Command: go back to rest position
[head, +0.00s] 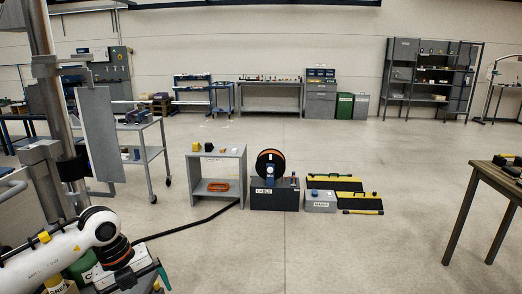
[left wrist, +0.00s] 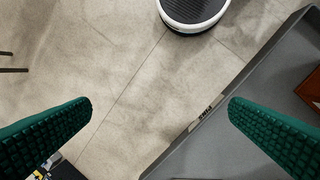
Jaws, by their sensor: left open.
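My left gripper (left wrist: 160,108) is open in the left wrist view. Its two green ribbed fingers are spread wide, with only bare concrete floor and part of a grey tray's edge seen between them. In the head view my white left arm comes in at the lower left, and its gripper is near the bottom edge, only partly visible. My right arm and gripper do not show in either view.
A grey labelled tray (left wrist: 217,128) lies at the right of the wrist view, with a brown object (left wrist: 311,88) in it. In the head view, a grey shelf unit (head: 238,163), a dark cable box (head: 275,196) and a wooden table (head: 489,178) stand around open floor.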

